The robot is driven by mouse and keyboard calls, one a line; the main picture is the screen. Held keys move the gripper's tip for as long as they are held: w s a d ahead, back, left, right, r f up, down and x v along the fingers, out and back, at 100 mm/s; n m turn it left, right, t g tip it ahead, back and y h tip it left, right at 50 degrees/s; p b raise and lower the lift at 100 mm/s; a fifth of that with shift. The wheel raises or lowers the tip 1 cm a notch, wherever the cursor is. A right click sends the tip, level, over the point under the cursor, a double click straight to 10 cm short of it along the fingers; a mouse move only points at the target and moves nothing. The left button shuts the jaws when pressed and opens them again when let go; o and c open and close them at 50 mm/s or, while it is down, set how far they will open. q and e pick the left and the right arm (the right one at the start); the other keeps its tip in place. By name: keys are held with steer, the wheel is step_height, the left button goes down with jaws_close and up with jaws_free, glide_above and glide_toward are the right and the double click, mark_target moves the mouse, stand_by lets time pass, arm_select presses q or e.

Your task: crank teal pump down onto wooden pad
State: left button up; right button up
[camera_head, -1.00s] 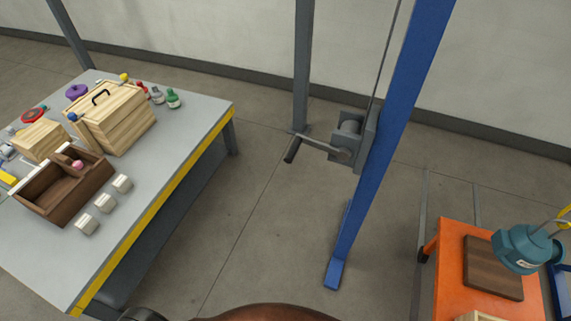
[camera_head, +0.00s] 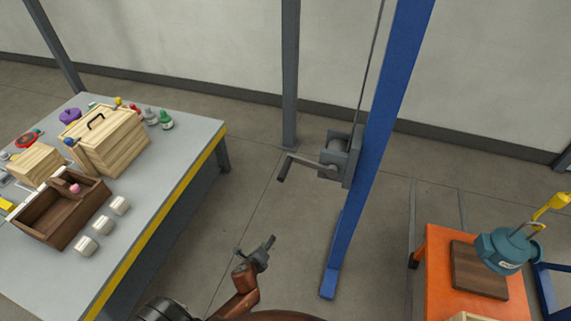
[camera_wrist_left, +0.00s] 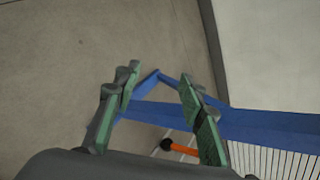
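The teal pump (camera_head: 503,252) hangs from a yellow hook (camera_head: 551,206) at the right of the head view. It appears over the right part of the dark wooden pad (camera_head: 468,283), which lies on an orange cart top (camera_head: 437,256); I cannot tell the gap between them. The grey winch (camera_head: 340,158) is fixed to the blue post (camera_head: 378,137), its crank handle (camera_head: 282,175) pointing left and down. My left gripper (camera_head: 268,244) is below the crank, apart from it. In the left wrist view its green-padded fingers (camera_wrist_left: 157,103) are apart and empty. My right gripper is not seen.
A grey table (camera_head: 165,190) with a yellow edge stands at left, holding a lidded wooden box (camera_head: 113,143), a brown tray (camera_head: 47,228) and several small items. A cable runs up from the winch. A grey post (camera_head: 290,80) stands behind. Floor between table and winch is open.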

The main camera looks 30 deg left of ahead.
arm_select(q)
steer(key=w+d+r+m+t+p, duration=0.1)
steer(key=w+r+m+t, duration=0.15)
steer(key=r, duration=0.75)
steer(key=w+r+m+t+p, duration=0.1)
steer(key=w+r+m, duration=0.2)
steer(key=r, duration=0.7)
steer(key=m+t+y, duration=0.2)
steer(key=m+t, duration=0.1)
steer(key=m, duration=0.2)
glide_toward(286, 168)
steer(key=w+a+f, duration=0.2)
steer(key=w, duration=0.2)
steer(key=shift+d+r+p, duration=0.1)
steer(key=shift+r+p, duration=0.25)
steer(key=shift+h, duration=0.4)
steer(key=x, duration=0.6)
steer(key=shift+w+f, duration=0.1)
steer(key=shift+w, duration=0.5)
steer(key=shift+a, duration=0.2)
steer(key=shift+c, duration=0.5)
jaws_close()
